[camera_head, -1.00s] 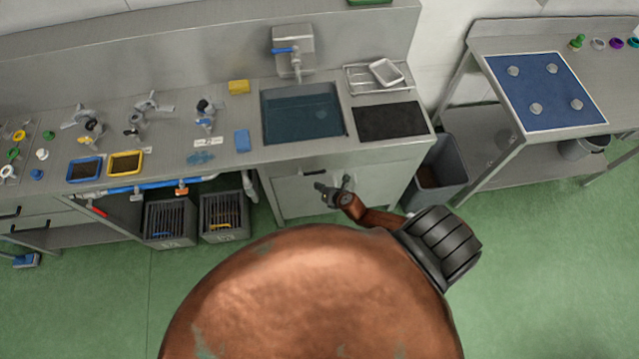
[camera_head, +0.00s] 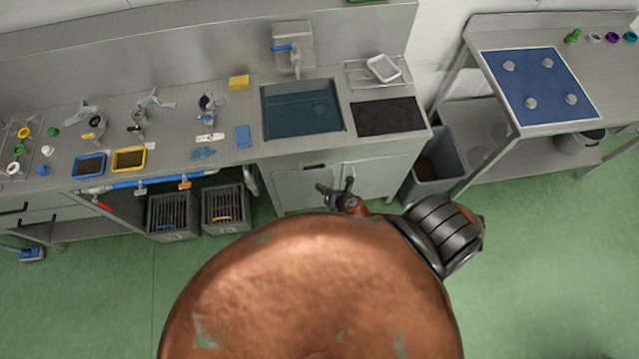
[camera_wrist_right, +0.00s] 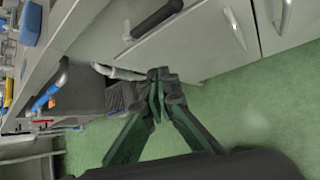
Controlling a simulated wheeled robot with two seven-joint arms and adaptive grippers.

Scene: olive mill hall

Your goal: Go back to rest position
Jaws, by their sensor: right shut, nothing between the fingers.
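My right gripper (camera_head: 336,190) is in front of the cabinet doors below the sink, over the green floor, and only its tip shows past my own copper-coloured body in the head view. In the right wrist view the fingers of my right gripper (camera_wrist_right: 159,84) meet at their tips. It is shut and holds nothing. Cabinet fronts with handles lie beyond it, apart from the fingers as far as I can tell. My left gripper is not in view.
The steel counter (camera_head: 330,150) with a sink (camera_head: 301,110) runs across the back. Two dark crates (camera_head: 225,208) stand beneath it. A grey bin (camera_head: 436,165) stands between the counter and a side table (camera_head: 500,30). Green floor (camera_head: 560,270) is clear at right.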

